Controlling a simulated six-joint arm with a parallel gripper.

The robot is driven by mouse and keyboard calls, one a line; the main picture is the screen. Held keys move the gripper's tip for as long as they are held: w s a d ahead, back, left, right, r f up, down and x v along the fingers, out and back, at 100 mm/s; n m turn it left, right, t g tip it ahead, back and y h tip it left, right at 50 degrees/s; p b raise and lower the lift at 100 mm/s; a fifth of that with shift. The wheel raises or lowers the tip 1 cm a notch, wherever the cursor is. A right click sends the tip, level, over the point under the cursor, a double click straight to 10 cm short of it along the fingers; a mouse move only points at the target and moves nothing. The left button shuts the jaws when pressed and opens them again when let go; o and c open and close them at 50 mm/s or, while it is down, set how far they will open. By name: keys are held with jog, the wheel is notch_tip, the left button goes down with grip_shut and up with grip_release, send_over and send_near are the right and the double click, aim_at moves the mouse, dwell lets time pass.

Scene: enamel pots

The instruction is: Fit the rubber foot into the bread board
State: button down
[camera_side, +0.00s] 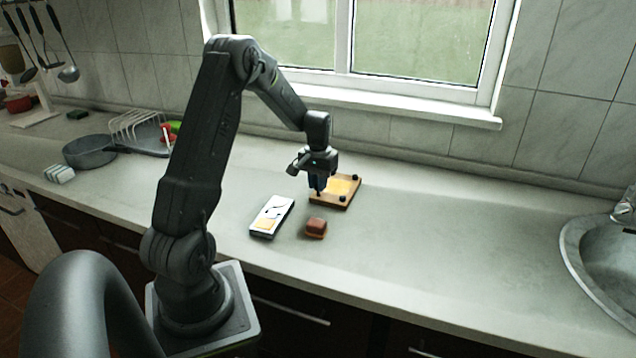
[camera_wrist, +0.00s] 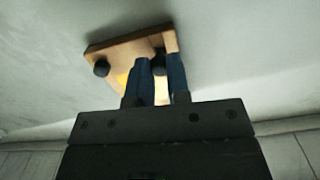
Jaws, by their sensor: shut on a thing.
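The bread board (camera_side: 323,203) lies on the counter, a wooden block with a yellow upper face and dark round feet on its corners. It also shows in the wrist view (camera_wrist: 122,49), with one dark foot (camera_wrist: 101,69) at its left corner. My gripper (camera_side: 319,191) points down over the board's left corner in the side view. In the wrist view my gripper (camera_wrist: 159,66) has its blue fingers shut on a dark rubber foot (camera_wrist: 158,69). The fingers partly hide this foot and the board. I cannot tell whether the held foot touches the board.
A grey pan (camera_side: 89,151) and a dish rack (camera_side: 140,130) stand far left, a sink (camera_side: 605,250) far right. The counter between board and sink is clear.

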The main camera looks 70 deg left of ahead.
jog(key=shift+f, duration=0.9)
dwell(0.3)
jog(key=c, duration=1)
grip_release()
jog(key=shift+r, duration=0.1)
